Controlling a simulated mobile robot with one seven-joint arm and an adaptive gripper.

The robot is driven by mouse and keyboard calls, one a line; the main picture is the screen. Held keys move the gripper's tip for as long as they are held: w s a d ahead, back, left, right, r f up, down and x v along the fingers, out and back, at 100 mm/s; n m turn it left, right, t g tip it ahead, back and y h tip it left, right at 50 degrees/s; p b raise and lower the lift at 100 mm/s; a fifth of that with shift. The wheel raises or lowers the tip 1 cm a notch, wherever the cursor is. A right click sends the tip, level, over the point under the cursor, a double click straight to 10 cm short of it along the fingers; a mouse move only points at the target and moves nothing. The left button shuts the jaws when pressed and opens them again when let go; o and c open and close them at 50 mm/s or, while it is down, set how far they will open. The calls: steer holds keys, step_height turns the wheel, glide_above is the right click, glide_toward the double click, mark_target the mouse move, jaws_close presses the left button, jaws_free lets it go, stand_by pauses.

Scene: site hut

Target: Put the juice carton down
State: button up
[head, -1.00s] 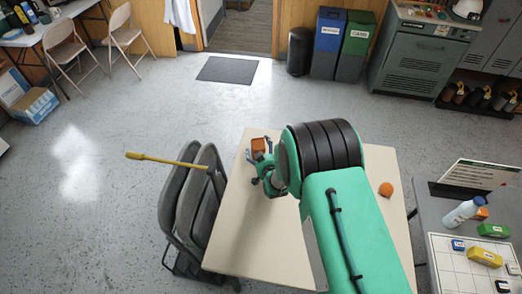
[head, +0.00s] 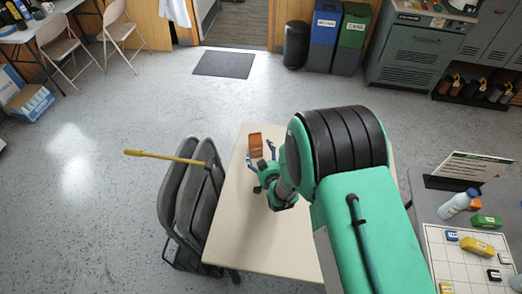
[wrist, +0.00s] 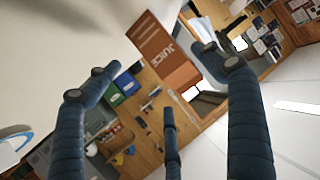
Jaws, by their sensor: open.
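The juice carton (head: 255,144) is an orange-brown box standing on the cream table (head: 228,232), near its far left corner. In the wrist view the carton (wrist: 163,48) shows its "JUICE" lettering beyond the fingertips. My gripper (head: 264,157) is open just on the near side of the carton. In the wrist view its blue fingers (wrist: 150,85) are spread, with nothing between them, and a gap shows between them and the carton.
Folded grey chairs (head: 187,205) lean at the table's left side, with a yellow rod (head: 165,157) sticking out above them. A grey table (head: 432,205) at right holds a white bottle (head: 458,203) and several small boxes. Floor beyond the cream table is clear.

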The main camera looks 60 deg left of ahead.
steer(key=shift+v, duration=1.05)
stand_by(0.4)
